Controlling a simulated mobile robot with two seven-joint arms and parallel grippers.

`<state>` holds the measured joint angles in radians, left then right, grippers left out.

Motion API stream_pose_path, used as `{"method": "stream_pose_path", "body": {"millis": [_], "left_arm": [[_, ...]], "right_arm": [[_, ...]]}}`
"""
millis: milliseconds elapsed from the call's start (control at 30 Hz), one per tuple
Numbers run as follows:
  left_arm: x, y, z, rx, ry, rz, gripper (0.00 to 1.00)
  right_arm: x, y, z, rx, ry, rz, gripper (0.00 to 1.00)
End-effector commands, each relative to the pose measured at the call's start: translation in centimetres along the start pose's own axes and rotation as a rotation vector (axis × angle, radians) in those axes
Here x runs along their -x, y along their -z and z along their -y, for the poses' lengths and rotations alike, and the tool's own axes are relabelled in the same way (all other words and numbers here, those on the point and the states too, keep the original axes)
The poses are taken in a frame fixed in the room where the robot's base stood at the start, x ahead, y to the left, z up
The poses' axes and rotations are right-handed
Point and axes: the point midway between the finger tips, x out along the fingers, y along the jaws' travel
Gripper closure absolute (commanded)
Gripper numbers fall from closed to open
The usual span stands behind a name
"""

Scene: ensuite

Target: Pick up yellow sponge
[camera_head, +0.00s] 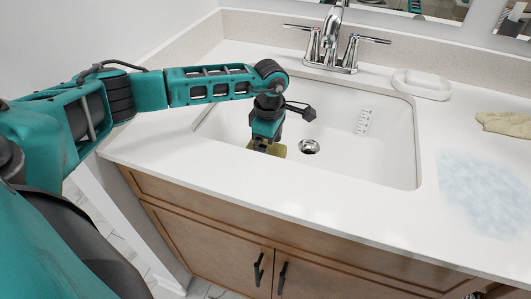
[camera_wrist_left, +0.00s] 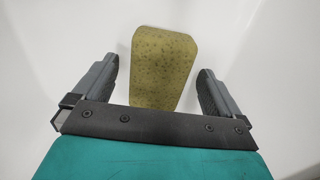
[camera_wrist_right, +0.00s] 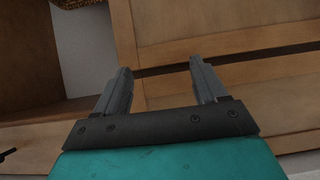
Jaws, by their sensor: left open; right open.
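The yellow sponge (camera_wrist_left: 162,65) lies in the white sink basin (camera_head: 370,150). In the head view only parts of the sponge (camera_head: 279,150) show beside and below my left gripper (camera_head: 265,146). In the left wrist view my left gripper (camera_wrist_left: 160,85) is open, with one finger on each side of the sponge and a gap on both sides. The sponge reaches out past the fingertips. My right gripper (camera_wrist_right: 160,80) is open and empty in front of brown wooden cabinet fronts (camera_wrist_right: 220,40). It does not show in the head view.
A white soap dish (camera_head: 421,85) and a beige cloth (camera_head: 505,124) lie on the counter at right, near a bluish wet-looking patch (camera_head: 490,190). The basin's right side is clear.

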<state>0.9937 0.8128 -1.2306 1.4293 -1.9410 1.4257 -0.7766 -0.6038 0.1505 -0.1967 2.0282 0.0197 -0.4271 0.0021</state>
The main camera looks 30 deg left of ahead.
Motion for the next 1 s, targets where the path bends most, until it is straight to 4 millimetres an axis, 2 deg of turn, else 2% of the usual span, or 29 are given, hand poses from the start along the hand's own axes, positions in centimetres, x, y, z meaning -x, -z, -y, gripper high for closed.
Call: {"method": "stream_pose_path", "body": {"millis": [100, 367, 933, 1000], "left_arm": [[-1.23, -0.07, -0.02, -0.001, 0.000, 0.001, 0.01], [-1.44, -0.04, -0.03, -0.001, -0.001, 0.001, 0.01], [-1.39, -0.03, -0.05, 0.000, -0.001, 0.001, 0.55], [-1.38, -0.03, -0.05, 0.000, -0.001, 0.001, 0.56]], "right_arm": [[-0.13, 0.01, 0.11, -0.001, 0.003, -0.001, 0.29], [-0.15, 0.09, 0.17, -0.001, 0.004, -0.001, 0.29], [-0.19, -0.02, 0.22, -0.005, 0.003, 0.001, 0.29], [-0.19, -0.06, 0.21, -0.006, 0.003, 0.002, 0.29]]}}
